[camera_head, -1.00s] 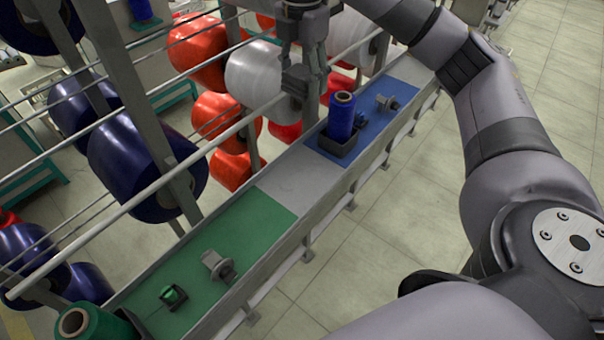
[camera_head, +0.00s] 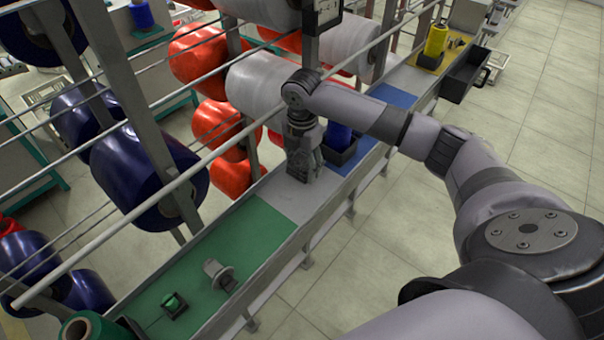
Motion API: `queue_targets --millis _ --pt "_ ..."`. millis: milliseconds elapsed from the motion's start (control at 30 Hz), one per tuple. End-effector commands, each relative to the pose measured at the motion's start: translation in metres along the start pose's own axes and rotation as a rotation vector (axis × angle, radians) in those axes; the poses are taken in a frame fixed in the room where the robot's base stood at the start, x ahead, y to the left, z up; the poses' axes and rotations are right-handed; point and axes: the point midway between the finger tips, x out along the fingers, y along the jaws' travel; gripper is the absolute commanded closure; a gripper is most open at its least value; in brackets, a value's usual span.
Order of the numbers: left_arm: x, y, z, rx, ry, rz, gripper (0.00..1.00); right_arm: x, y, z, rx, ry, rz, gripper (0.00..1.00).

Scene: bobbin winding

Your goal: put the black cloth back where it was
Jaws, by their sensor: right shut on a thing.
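My right gripper (camera_head: 303,165) points down over the bare grey strip (camera_head: 292,192) between the green and blue mats. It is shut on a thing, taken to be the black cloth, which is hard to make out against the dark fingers. I cannot tell whether it touches the strip. No other black cloth shows clearly. My left gripper is not in view.
A blue bobbin (camera_head: 338,136) in a dark holder stands just right of the gripper, partly hidden by my arm. The green mat (camera_head: 250,232) has small fittings. A yellow bobbin (camera_head: 436,40) and black bin (camera_head: 462,76) are farther back. Rails and large spools line the left.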

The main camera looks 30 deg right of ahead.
Motion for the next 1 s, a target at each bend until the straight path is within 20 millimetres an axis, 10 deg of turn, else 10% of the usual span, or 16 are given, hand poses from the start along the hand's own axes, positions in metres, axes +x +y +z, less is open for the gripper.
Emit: queue_targets --millis 433,833,867,1000 --pt "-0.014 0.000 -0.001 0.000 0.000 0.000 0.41 0.051 0.000 0.000 0.001 0.000 -0.001 0.70" --pt "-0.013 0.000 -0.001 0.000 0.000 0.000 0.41 0.058 0.000 0.000 0.000 0.000 0.000 0.70" --pt "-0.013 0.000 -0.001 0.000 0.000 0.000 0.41 0.058 0.000 0.000 0.000 0.000 0.000 0.43" --pt "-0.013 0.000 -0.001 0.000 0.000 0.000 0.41 0.057 0.000 0.000 0.000 0.000 0.001 0.34"
